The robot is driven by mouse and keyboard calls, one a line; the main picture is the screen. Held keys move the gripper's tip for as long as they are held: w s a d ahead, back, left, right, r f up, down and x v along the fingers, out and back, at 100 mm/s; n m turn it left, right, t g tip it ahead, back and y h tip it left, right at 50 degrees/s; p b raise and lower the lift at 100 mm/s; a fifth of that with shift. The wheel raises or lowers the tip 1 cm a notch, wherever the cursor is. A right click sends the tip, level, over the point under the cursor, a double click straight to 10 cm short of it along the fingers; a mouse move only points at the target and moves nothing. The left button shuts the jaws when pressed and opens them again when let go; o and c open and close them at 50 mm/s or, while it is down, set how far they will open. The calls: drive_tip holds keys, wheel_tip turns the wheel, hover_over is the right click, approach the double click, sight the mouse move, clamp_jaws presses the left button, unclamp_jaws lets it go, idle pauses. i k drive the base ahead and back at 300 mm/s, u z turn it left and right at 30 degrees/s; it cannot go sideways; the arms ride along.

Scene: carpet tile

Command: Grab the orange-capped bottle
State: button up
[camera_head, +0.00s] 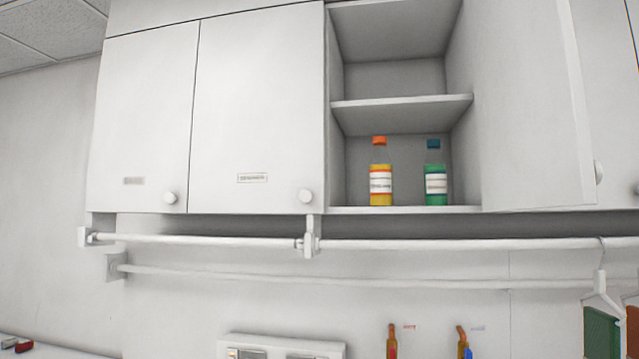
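The orange-capped bottle (380,172) stands upright on the bottom shelf of the open wall cabinet. It is clear with yellow contents and a white, red-edged label. A second bottle (435,173) with a teal cap and green contents stands upright to its right, with a gap between them. My gripper is not in view.
The cabinet's open door (525,110) swings out on the right. A middle shelf (402,113) lies above the bottles. Closed doors (258,110) are to the left. A white rail (400,244) runs below the cabinet, and hangers (600,290) hang at right.

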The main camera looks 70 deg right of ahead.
sight(381, 165)
drive_tip(key=i, duration=1)
drive_tip(key=z, duration=1.85)
